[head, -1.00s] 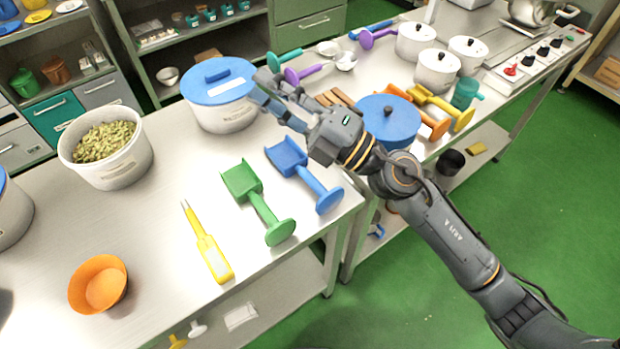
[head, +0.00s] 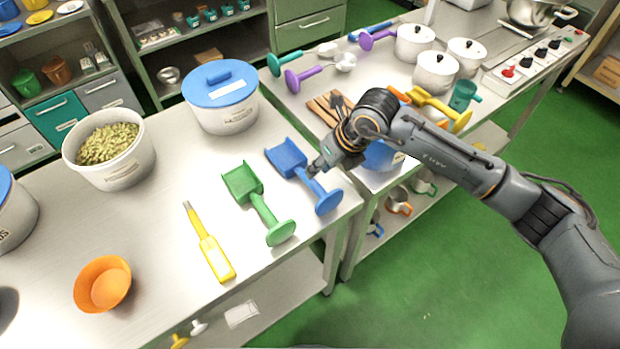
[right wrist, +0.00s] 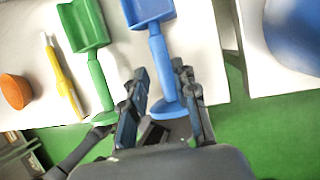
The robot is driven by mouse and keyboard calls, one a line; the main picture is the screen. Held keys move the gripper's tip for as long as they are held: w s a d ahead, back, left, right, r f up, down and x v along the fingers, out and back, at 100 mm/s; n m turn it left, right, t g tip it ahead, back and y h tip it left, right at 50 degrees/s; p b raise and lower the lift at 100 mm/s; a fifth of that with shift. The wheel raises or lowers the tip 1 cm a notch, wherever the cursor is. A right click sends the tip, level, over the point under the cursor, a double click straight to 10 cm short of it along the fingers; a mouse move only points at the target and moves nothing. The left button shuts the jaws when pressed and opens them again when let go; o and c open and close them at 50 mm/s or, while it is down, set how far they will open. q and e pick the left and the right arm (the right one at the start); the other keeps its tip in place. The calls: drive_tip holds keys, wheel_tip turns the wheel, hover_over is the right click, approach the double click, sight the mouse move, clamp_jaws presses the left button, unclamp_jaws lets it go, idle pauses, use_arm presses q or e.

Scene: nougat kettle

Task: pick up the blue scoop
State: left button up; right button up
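The blue scoop (head: 287,157) lies on the metal table near its right edge, with its handle and round end toward the lower right. My right gripper (head: 312,170) is at the scoop's handle. In the right wrist view the blue scoop (right wrist: 149,10) runs from the top down between the two fingers of my right gripper (right wrist: 160,70). The fingers are apart, one on each side of the handle, and do not appear closed on it. The fingertips partly cover the handle in the head view. My left gripper is in neither view.
A blue-lidded pot (head: 219,84) stands behind. A blue lid (head: 381,157) is partly hidden under my right arm. An orange bowl (head: 103,284) stands front left.

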sight(315, 180)
drive_tip(key=shift+x, duration=1.05)
drive_tip(key=shift+w+a+f+p, duration=0.1)
drive_tip(key=shift+a+f+p, duration=0.1)
drive_tip(key=shift+f+p, duration=0.3)
drive_tip(key=p+x, duration=0.1)
drive_tip(key=x, duration=0.2)
drive_tip(key=shift+f, duration=0.25)
drive_tip(key=shift+w+a+f, duration=0.15)
drive_tip(key=shift+a+f, duration=0.05)
drive_tip(key=shift+f, duration=0.3)
clamp_jaws()
